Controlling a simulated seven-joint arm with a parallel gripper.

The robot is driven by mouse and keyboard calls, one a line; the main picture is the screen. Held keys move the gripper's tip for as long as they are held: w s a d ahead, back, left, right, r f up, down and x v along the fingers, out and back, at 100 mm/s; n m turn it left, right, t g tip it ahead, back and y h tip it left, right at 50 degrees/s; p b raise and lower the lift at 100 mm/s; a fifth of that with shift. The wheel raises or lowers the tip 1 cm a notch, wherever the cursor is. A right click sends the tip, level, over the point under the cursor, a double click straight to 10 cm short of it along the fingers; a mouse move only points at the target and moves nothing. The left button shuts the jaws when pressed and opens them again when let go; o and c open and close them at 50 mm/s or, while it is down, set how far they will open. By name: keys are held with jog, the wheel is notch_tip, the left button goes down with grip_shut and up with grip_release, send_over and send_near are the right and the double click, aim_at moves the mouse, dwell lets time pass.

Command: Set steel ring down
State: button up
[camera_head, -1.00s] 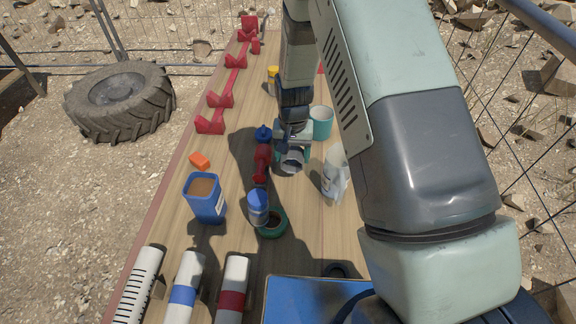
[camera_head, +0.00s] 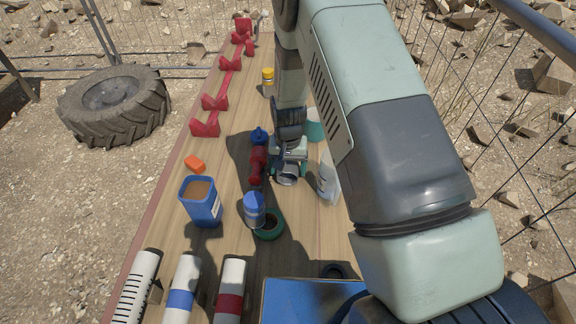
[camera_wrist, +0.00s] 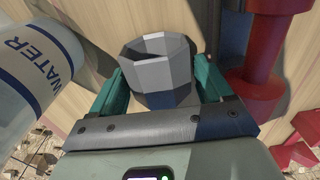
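The steel ring, a short grey faceted tube (camera_head: 288,179), is at my gripper (camera_head: 288,163) over the middle of the wooden table. In the wrist view the ring (camera_wrist: 160,68) sits between the two teal fingers of my gripper (camera_wrist: 160,80), which is shut on it. Its open end faces away from the palm and its lower side is partly hidden by the gripper. The table top (camera_head: 230,160) lies close beyond the ring; I cannot tell whether they touch.
A red spool-shaped piece (camera_wrist: 262,55) stands close right of my gripper in the wrist view. A white water bottle (camera_wrist: 35,60) is close on the left. In the head view, a blue-capped bottle (camera_head: 254,208), green tape roll (camera_head: 270,226) and blue container (camera_head: 201,200) stand nearer.

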jog(key=s+d+r+t, duration=0.1)
jog(key=d+r, duration=0.2)
jog(key=r, duration=2)
jog(key=s+d+r+t, duration=0.1)
jog(key=s+d+r, duration=0.3)
jog(key=s+r, duration=0.4)
jog(key=s+d+r+t, duration=0.2)
jog(key=s+d+r, duration=0.2)
jog(key=s+r, duration=0.4)
notch_tip(320, 180, up, 3)
jog(key=shift+d+f, duration=0.2)
jog(key=shift+d, duration=0.15)
jog(key=shift+t, duration=0.7)
jog(key=s, duration=0.2)
jog(key=s+d+r, duration=0.1)
jog(key=s, duration=0.2)
jog(key=s+d, duration=0.1)
jog(key=s, duration=0.2)
jog(key=shift+d+r, duration=0.1)
jog(key=shift+r, duration=0.25)
jog(key=shift+c, duration=0.3)
jog(key=shift+s, duration=0.3)
jog(key=shift+c, duration=1.1)
jog(key=shift+d, duration=0.1)
jog(key=c, duration=0.4)
jog(key=shift+c, duration=0.2)
